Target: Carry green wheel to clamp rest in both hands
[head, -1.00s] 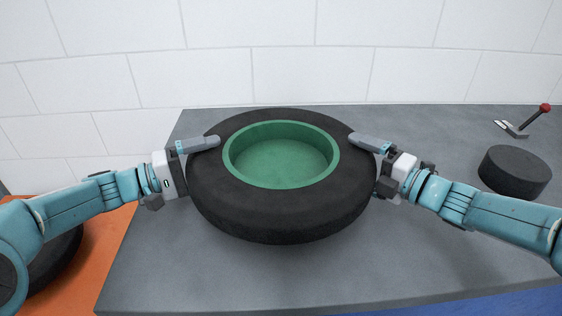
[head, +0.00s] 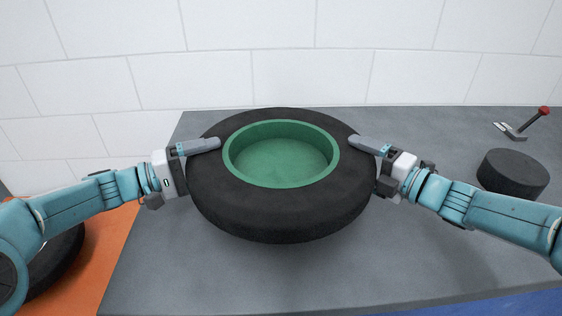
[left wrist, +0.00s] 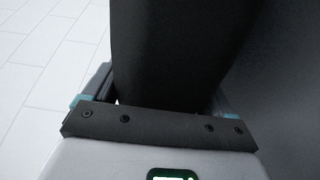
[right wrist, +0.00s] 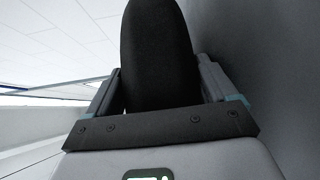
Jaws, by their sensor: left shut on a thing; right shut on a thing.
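The green wheel (head: 280,160) is a black tyre around a green hub, lying flat and level in the middle of the head view, over the grey table. My left gripper (head: 192,160) is shut on the tyre's left side, one finger over its top. My right gripper (head: 378,160) is shut on the tyre's right side in the same way. The tyre (left wrist: 165,50) fills the space between the fingers in the left wrist view, and the tyre (right wrist: 158,60) does so in the right wrist view. At the right stand a black round pad (head: 513,172) and a red-knobbed lever clamp (head: 522,126).
The grey table top (head: 440,265) is clear in front of the wheel and between it and the pad. An orange surface (head: 108,235) with another dark tyre (head: 58,262) lies at the lower left. A white tiled wall (head: 280,50) stands behind the table.

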